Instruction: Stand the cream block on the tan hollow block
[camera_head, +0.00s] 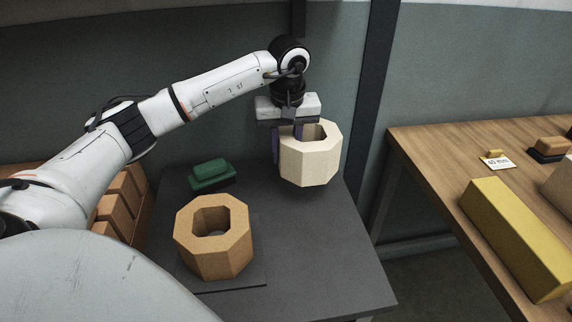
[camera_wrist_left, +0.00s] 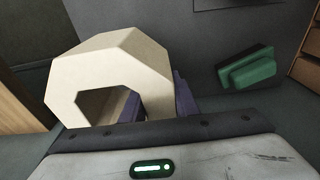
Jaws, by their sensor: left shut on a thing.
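The cream block (camera_head: 310,165) is a hollow eight-sided block. My left gripper (camera_head: 287,143) is shut on its near-left wall, with one finger inside the hole and one outside. The block hangs upright above the back right of the dark table, with a shadow below it. In the left wrist view the cream block (camera_wrist_left: 140,62) fills the left half, with the purple fingers beside its wall. The tan hollow block (camera_head: 213,252) stands on a dark square plate at the front left of the table, its hole facing up and empty. My right gripper is not in view.
A green stepped object (camera_head: 211,176) lies behind the tan block and also shows in the left wrist view (camera_wrist_left: 247,68). Brown bricks (camera_head: 124,205) are stacked at the left. A wooden table (camera_head: 440,154) at the right holds a yellow block (camera_head: 513,236). The dark table's front right (camera_head: 325,268) is clear.

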